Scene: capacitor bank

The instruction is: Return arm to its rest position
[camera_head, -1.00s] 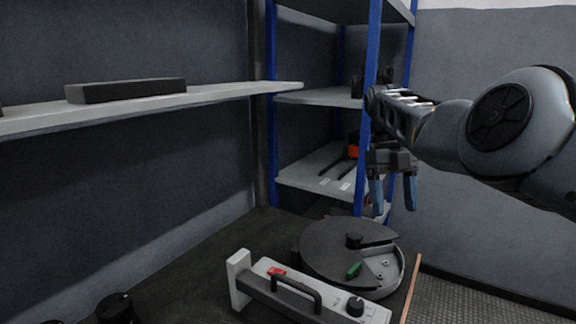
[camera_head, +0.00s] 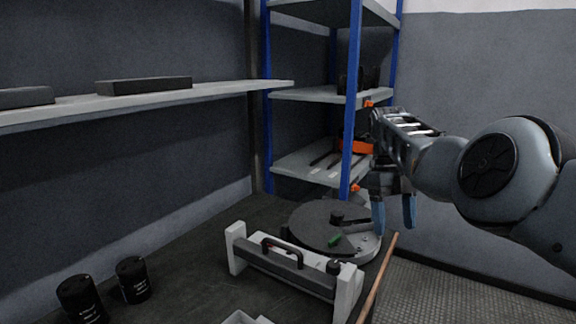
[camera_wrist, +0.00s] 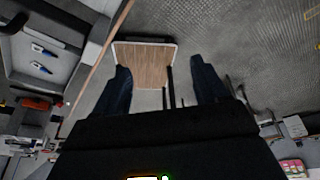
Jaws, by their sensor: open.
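My gripper (camera_head: 394,215) hangs from my bent arm at the right in the head view, its two blue fingers apart and pointing down. Nothing shows between them. In the head view it is in front of the blue-posted rack and beside the round dark-lidded device on the bench. In the wrist view my gripper (camera_wrist: 160,88) shows two dark fingers spread apart, with a brown wooden panel (camera_wrist: 144,66) and grey floor beyond them.
A round device (camera_head: 325,226) and a grey-white unit with a black handle (camera_head: 282,249) stand on the dark bench. Two black cylinders (camera_head: 132,280) stand at front left. A shelf (camera_head: 215,91) and a blue-posted rack (camera_head: 352,100) are behind. Open floor (camera_head: 450,295) lies right.

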